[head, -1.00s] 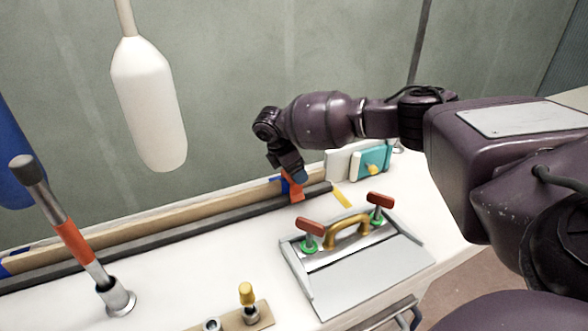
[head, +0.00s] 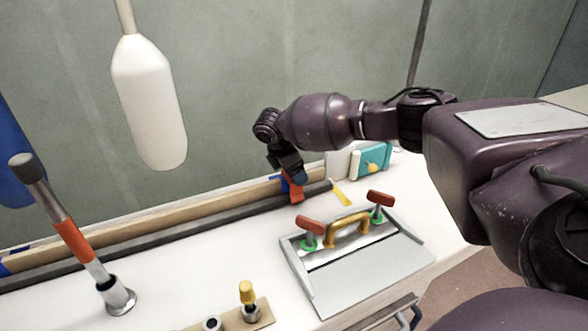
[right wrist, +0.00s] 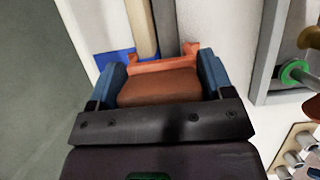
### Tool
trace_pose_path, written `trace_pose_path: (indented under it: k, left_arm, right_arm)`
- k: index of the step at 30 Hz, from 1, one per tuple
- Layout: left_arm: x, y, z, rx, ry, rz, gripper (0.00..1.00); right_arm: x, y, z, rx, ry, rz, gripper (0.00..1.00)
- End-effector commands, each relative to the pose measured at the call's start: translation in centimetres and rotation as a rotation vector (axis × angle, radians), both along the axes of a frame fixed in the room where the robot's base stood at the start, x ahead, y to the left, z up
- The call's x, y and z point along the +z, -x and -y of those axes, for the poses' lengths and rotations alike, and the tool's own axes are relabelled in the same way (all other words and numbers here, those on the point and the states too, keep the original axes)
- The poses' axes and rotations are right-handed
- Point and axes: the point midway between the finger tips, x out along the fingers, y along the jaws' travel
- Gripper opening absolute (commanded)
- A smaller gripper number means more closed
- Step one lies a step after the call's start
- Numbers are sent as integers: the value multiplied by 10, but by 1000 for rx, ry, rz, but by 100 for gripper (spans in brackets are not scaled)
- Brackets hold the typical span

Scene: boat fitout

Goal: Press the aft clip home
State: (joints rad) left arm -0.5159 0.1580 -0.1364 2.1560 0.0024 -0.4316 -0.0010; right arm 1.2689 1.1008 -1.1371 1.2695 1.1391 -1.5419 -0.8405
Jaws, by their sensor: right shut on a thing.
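An orange clip (head: 295,193) sits at the right end of the long wooden batten (head: 190,222) and dark strip (head: 200,235) along the back of the white counter. My right gripper (head: 288,177) reaches down to it from above. In the right wrist view, the blue fingers of my right gripper (right wrist: 162,82) stand on both sides of the orange clip (right wrist: 158,88) and hold it. A blue piece (right wrist: 113,54) shows beside the clip, next to the batten's end. I cannot tell whether the clip is fully seated. My left gripper is out of view.
A grey hatch panel (head: 365,277) with a brass handle and two red-topped knobs lies right of the clip. A yellow strip (head: 341,194) and a teal box (head: 371,162) are behind. An orange-banded lever (head: 75,240) stands left. A white fender (head: 148,105) hangs above.

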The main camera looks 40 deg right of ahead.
Motion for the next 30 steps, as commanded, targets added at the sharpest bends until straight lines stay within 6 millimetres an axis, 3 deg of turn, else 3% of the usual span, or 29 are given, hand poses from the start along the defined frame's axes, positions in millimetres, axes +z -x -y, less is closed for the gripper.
trace_pose_path:
  k: [19, 20, 21, 24, 30]
  left_arm:
    - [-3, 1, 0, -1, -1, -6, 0]
    - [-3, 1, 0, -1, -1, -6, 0]
    - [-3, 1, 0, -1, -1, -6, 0]
    - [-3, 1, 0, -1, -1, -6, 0]
    - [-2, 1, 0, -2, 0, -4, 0]
  right_arm:
    - [-12, 2, -1, 1, -1, -8, 38]
    - [-12, 2, -1, 1, -1, -8, 78]
    - [-12, 2, -1, 1, -1, -8, 84]
    - [-11, 2, -1, 1, -1, -7, 100]
    - [-9, 1, 0, 0, 0, -5, 100]
